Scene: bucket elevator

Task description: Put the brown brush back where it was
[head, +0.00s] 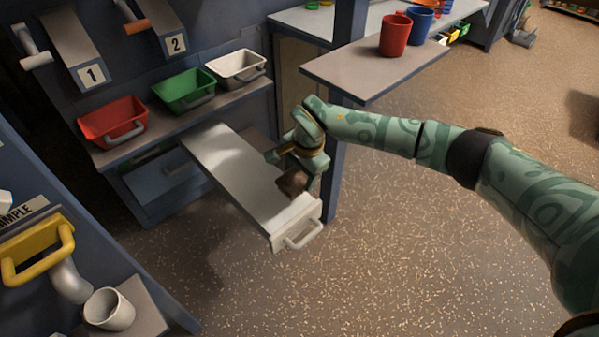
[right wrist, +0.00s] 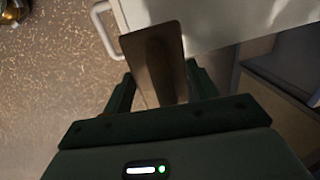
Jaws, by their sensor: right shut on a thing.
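The brown brush (head: 293,182) is in my right gripper (head: 284,160), over the front part of a pulled-out white drawer (head: 232,165). In the right wrist view the brush (right wrist: 155,62) sits between the two fingers of my right gripper (right wrist: 160,95), which is shut on it. The drawer (right wrist: 215,25) shows behind it there, with its handle at the upper left. I cannot tell whether the brush touches the drawer. My left gripper does not show.
Red (head: 112,122), green (head: 183,90) and white (head: 236,67) bins stand on a shelf left of the drawer. A blue post (head: 345,60) rises close behind my right gripper. Cups (head: 395,35) stand on the side shelf (head: 350,75). A yellow bucket (head: 38,250) is at lower left.

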